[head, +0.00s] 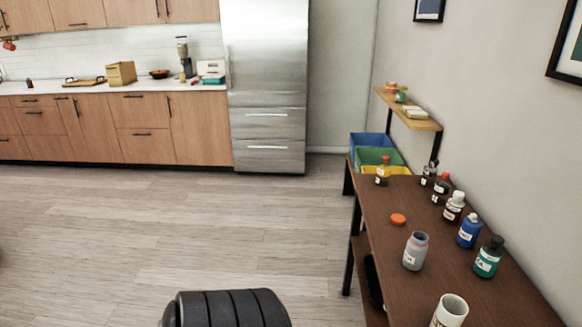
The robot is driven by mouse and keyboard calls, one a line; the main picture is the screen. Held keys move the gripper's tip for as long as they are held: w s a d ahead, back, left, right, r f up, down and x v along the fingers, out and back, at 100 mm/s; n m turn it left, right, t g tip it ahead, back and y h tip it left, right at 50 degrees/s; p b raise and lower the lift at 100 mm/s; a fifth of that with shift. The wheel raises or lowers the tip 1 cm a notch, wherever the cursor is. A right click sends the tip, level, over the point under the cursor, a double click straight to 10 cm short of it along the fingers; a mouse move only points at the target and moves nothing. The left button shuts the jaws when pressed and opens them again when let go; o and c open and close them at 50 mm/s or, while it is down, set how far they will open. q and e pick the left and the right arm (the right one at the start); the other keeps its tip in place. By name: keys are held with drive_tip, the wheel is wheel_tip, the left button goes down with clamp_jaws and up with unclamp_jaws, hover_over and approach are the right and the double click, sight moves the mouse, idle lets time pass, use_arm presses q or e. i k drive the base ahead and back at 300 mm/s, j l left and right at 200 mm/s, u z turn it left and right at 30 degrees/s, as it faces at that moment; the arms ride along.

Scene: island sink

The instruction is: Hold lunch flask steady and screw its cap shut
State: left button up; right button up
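A grey open-topped flask (415,251) with a pale label stands upright on the dark wooden side table (385,275); it looks like the lunch flask. A small round orange cap (398,219) lies on the table just behind it and to its left, apart from the flask. Neither of my grippers is in view. Only a black ribbed part, apparently of my own arm, shows at the bottom edge, left of the table.
Several capped bottles stand along the wall side, including a blue one (469,232) and a green one (489,258). A white open cup (452,309) is at the near edge. Coloured bins (372,157) and a small shelf (412,112) are at the far end. Floor left of the table is clear.

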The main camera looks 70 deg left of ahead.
sight(416, 252)
drive_tip(key=u, duration=0.4)
drive_tip(key=j+u, duration=0.15)
drive_tip(key=u, duration=0.3)
drive_tip(key=j+u, duration=0.1)
drive_tip(key=u, duration=0.3)
